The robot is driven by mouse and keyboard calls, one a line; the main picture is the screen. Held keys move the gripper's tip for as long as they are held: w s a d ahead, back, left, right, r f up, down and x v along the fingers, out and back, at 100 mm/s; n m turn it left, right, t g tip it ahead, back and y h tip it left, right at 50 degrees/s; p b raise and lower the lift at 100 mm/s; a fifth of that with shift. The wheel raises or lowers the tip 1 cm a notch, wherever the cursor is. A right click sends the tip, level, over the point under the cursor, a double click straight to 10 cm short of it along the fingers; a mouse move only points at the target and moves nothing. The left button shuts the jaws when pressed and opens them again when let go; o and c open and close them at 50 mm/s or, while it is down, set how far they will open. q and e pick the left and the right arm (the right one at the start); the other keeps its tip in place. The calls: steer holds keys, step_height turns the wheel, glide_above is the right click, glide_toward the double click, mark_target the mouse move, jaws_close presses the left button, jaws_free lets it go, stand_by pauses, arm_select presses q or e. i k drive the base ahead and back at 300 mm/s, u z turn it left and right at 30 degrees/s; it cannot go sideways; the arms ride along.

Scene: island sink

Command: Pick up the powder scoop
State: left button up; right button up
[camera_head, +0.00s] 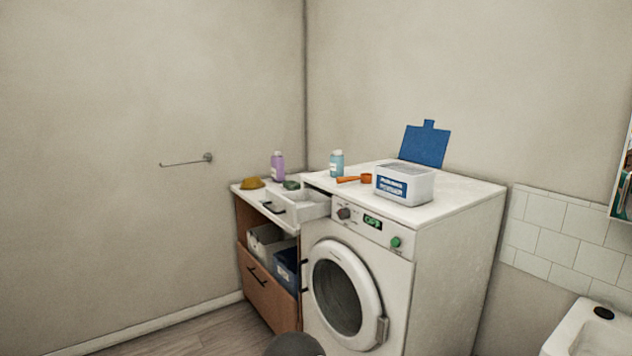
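An orange powder scoop (356,179) lies on top of the white washing machine (462,190). Its cup end is at the right, close to the left side of a white powder box (418,187) with a blue label; its handle points left. The box's blue lid (426,145) stands up behind it. Neither of my grippers shows in the head view.
A blue bottle (336,164) stands behind the scoop, and a purple bottle (277,167) stands on the cabinet at the left. The detergent drawer (312,207) is pulled out. A white basin (580,335) is at the lower right. Floor (190,335) shows at the lower left.

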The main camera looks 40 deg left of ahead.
mark_target(366, 178)
steer(key=u, duration=1)
steer(key=k, duration=0.5)
steer(key=u, duration=0.2)
steer(key=i, duration=0.4)
steer(key=z, duration=0.15)
